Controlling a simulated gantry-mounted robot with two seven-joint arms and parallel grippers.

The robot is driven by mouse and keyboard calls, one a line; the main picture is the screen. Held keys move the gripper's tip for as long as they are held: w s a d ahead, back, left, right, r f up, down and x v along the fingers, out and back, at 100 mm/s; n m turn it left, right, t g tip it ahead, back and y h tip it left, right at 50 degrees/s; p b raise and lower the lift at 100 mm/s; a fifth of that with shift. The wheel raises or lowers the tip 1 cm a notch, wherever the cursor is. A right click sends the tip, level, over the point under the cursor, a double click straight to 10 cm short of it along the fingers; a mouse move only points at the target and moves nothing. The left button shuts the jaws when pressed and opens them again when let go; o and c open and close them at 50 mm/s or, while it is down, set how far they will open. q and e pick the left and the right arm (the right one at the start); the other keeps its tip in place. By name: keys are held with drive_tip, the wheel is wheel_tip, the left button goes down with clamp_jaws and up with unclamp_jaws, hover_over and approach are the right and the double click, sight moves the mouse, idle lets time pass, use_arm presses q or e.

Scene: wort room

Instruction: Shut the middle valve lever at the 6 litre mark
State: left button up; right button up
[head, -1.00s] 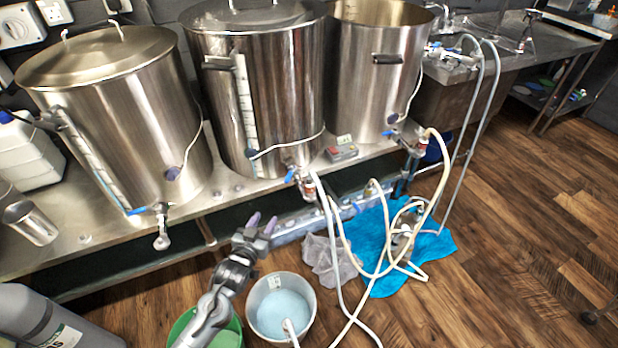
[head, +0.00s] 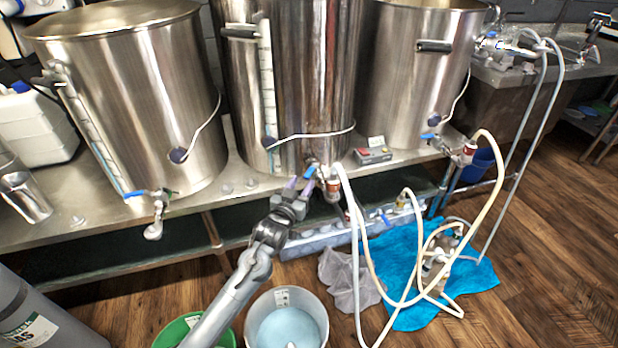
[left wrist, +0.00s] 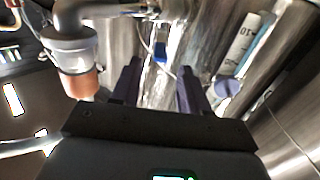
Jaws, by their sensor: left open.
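The middle steel pot (head: 305,90) has an upright sight tube with a scale (head: 268,80) on its front; its marks are too small to read in the head view. The blue middle valve lever (head: 309,170) is at the pot's base, above a hose fitting (head: 332,188). My left gripper (head: 299,186) is open just below and left of the lever, its purple fingers pointing up at it. In the left wrist view, a blue piece, probably the lever (left wrist: 160,50), shows beyond and between the open fingers (left wrist: 158,78). My right gripper is not in view.
Steel pots stand to the left (head: 130,100) and right (head: 415,80) on the steel bench (head: 240,185). Pale hoses (head: 365,250) hang just right of my gripper. A white bucket (head: 287,318) and a green bucket (head: 180,330) are on the floor below my arm.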

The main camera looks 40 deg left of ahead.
sight(306, 178)
use_arm(q)
drive_tip(key=b+x, duration=0.2)
drive_tip(key=x, duration=0.4)
drive_tip(key=shift+w+a+f+b, duration=0.1)
drive_tip(key=shift+w+b, duration=0.15)
drive_tip(key=shift+b, duration=0.15)
drive_tip(key=shift+c, duration=0.4)
clamp_jaws()
